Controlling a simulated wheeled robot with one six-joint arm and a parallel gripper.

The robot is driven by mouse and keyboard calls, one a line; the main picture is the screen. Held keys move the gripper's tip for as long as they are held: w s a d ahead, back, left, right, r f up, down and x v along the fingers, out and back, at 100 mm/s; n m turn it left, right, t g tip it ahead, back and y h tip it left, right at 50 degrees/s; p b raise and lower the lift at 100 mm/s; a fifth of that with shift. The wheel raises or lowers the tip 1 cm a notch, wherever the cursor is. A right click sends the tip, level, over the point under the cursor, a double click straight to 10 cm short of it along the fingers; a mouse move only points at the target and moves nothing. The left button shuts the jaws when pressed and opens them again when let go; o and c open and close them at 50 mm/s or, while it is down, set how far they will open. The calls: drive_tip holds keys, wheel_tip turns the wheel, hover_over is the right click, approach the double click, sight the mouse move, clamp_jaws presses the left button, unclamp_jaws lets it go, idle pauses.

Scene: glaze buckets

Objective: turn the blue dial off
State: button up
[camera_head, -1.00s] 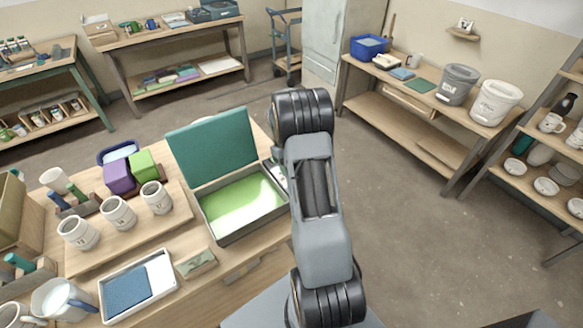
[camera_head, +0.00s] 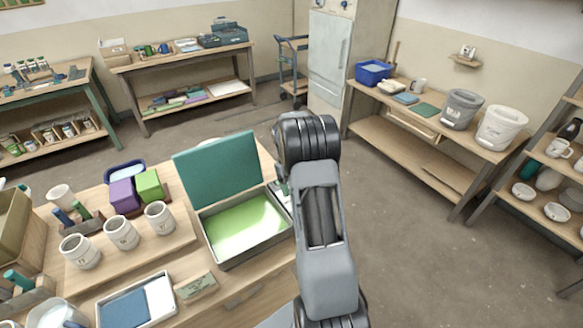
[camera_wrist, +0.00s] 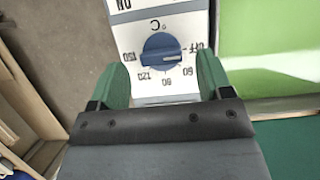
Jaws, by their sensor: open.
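The blue dial (camera_wrist: 160,53) sits on a white panel (camera_wrist: 135,22) in the wrist view. The panel has upside-down lettering: OFF on the right, then 60, 80, 120 and 150 around the dial's lower side, and °C above it. The dial's pale mark points right, towards the OFF side. My gripper (camera_wrist: 162,68) is open, with a green finger on each side of the dial in the picture and a gap on both sides. I cannot tell how far above the dial the fingertips are. In the head view my arm hides the gripper and dial.
An open box (camera_head: 243,226) with a raised teal lid (camera_head: 217,167) stands beside the panel. Several white mugs (camera_head: 121,233), a purple block (camera_head: 124,195) and a tray (camera_head: 137,303) are left of it. The floor (camera_head: 405,260) on the right is clear.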

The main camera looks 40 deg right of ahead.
drive_tip(key=v, duration=1.1)
drive_tip(key=shift+r+b, duration=0.35)
drive_tip(key=shift+r, duration=0.05)
drive_tip(key=shift+w, duration=0.15)
